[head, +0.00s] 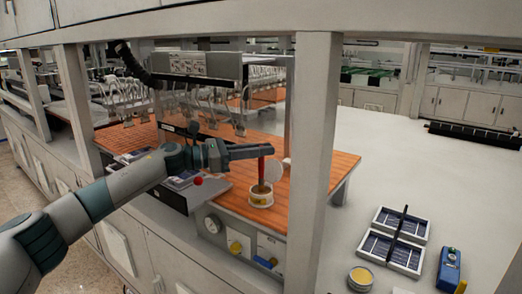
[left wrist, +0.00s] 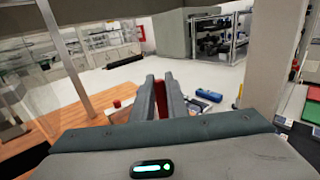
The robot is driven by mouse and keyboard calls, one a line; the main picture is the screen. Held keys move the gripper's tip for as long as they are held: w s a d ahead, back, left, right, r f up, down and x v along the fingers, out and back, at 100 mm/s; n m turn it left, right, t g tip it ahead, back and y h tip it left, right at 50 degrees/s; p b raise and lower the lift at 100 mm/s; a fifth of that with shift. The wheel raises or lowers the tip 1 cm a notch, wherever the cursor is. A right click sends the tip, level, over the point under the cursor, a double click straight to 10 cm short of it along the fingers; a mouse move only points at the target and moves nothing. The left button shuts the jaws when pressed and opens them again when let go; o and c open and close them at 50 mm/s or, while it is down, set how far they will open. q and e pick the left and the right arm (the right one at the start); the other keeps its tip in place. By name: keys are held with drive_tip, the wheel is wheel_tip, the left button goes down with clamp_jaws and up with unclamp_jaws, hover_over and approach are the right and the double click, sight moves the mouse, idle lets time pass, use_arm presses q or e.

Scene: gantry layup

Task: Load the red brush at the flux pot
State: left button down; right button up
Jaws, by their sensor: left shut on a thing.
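My left gripper (head: 266,151) reaches in from the left and is shut on the top of the red brush (head: 262,172). The brush hangs nearly upright, bristle end down. Its lower end meets the mouth of the flux pot (head: 260,200), a small pale round pot on the orange-brown worktop. I cannot tell how deep the tip is, as the rim hides it. In the left wrist view the red brush (left wrist: 160,98) shows between the two grey fingers (left wrist: 161,97). The pot does not show clearly there. My right gripper is not in view.
A white disc (head: 273,170) stands just behind the brush. A grey post (head: 315,150) rises close to the right. A divided tray (head: 398,238), a blue device (head: 448,268) and a yellow-topped tin (head: 360,277) stand on the pale surface.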

use_arm(q)
drive_tip(key=shift+r+p, duration=0.8)
drive_tip(key=shift+r, duration=2.65)
drive_tip(key=shift+a, duration=0.15)
